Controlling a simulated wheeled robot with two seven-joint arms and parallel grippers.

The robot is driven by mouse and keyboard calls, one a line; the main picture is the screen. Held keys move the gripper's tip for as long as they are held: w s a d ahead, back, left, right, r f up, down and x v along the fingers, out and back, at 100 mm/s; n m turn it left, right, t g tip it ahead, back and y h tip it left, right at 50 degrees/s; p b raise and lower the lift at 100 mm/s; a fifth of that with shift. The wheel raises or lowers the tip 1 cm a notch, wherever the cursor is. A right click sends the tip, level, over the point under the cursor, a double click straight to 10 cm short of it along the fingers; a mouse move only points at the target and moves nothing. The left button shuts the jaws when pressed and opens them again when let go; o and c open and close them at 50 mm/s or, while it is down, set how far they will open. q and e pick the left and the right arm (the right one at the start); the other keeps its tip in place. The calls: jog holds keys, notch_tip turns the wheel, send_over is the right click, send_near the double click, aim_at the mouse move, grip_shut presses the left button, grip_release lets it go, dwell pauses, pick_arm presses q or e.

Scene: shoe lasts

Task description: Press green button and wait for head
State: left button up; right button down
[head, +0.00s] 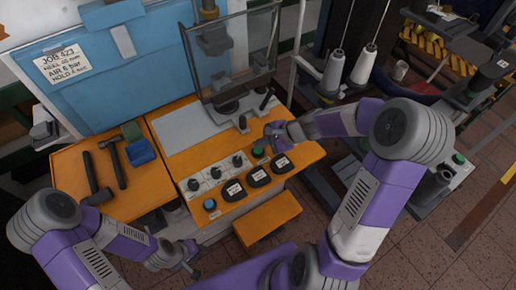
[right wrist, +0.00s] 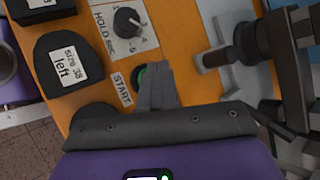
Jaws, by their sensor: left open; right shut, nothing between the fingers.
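The green button (head: 258,152) is on the front panel of the orange machine. It also shows beside a START label in the right wrist view (right wrist: 140,78), partly hidden by my fingers. My right gripper (head: 273,134) is shut and empty, its fingertips (right wrist: 157,75) over the button's right side. I cannot tell whether they touch it. The machine's grey head (head: 214,40) stands high behind a clear guard, above a dark fixture. My left gripper (head: 192,270) is open and empty low at the front, away from the machine.
Several dark lasts with white labels (right wrist: 68,66) lie beside the button, near a row of black knobs (right wrist: 127,22). A blue button (head: 210,204) is at the panel's left. Thread cones (head: 363,65) stand right.

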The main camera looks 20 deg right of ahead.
aim_at(261, 151)
jog(key=shift+r+p, duration=2.05)
jog(key=shift+r, duration=0.55)
jog(key=shift+f, duration=0.15)
